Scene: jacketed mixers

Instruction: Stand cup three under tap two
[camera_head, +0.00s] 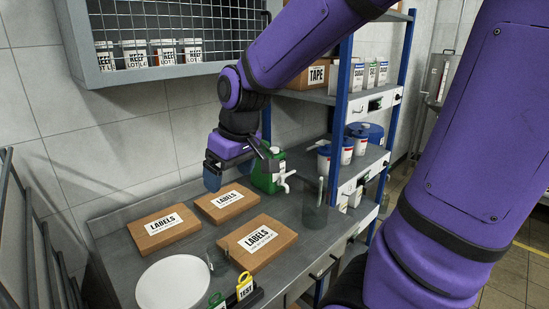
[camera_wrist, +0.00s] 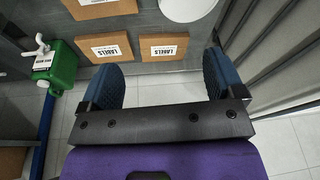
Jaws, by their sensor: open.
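A green jug (camera_head: 266,176) with a white tap (camera_head: 284,182) stands toward the back of the steel counter. It also shows at the left of the wrist view (camera_wrist: 62,66). I cannot read a number on its tap. A clear, greyish vessel (camera_head: 314,208) with a thin rod stands on the counter to the right of the jug. I cannot tell whether it is a cup, and no cup marked three is readable. My gripper (camera_head: 232,174) is open and empty above the back of the counter, left of the jug. Its two blue fingers (camera_wrist: 160,72) are wide apart in the wrist view.
Several cardboard boxes marked LABELS (camera_head: 257,242) lie on the counter (camera_head: 205,265). A blue-posted shelf (camera_head: 345,150) stands right. A mesh-front wall cabinet (camera_head: 165,75) hangs above left.

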